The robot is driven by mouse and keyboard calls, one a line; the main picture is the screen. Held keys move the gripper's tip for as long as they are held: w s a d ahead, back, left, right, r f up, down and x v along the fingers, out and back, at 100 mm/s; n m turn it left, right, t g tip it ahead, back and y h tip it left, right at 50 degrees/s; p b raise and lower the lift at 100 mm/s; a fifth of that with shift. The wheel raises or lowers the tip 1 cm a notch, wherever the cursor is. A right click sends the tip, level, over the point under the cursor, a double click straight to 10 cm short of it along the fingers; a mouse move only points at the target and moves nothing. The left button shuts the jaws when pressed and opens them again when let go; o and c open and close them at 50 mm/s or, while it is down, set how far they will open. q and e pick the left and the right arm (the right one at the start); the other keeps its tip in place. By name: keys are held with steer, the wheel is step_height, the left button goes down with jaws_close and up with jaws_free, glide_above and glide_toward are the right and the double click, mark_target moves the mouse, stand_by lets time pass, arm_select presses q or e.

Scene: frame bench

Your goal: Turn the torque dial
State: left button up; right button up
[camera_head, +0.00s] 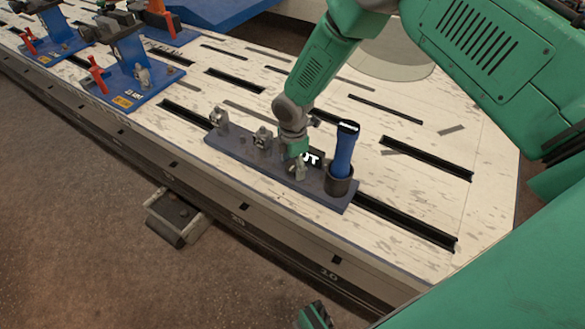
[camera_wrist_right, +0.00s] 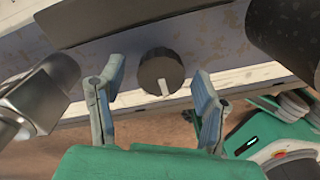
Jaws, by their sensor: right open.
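The torque dial (camera_wrist_right: 160,70) is a dark round knob with a white mark pointing toward the lower edge of the right wrist view. It sits on a grey plate (camera_wrist_right: 215,38). My right gripper (camera_wrist_right: 159,76) is open and empty, with one finger on each side of the dial and visible gaps to it. In the head view my right gripper (camera_head: 296,165) reaches down over the grey plate (camera_head: 235,148), and I cannot make out the dial behind it.
A blue-handled tool (camera_head: 343,150) stands in a dark cup (camera_head: 340,186) close right of my gripper. Metal fittings (camera_head: 262,138) stand on the plate to the left. Blue fixtures (camera_head: 135,80) occupy the far left of the slotted bench (camera_head: 420,190).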

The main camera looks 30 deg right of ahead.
steer(key=shift+d+f, duration=0.1)
steer(key=shift+f, duration=0.05)
steer(key=c, duration=1.1)
steer(key=shift+c, duration=0.2)
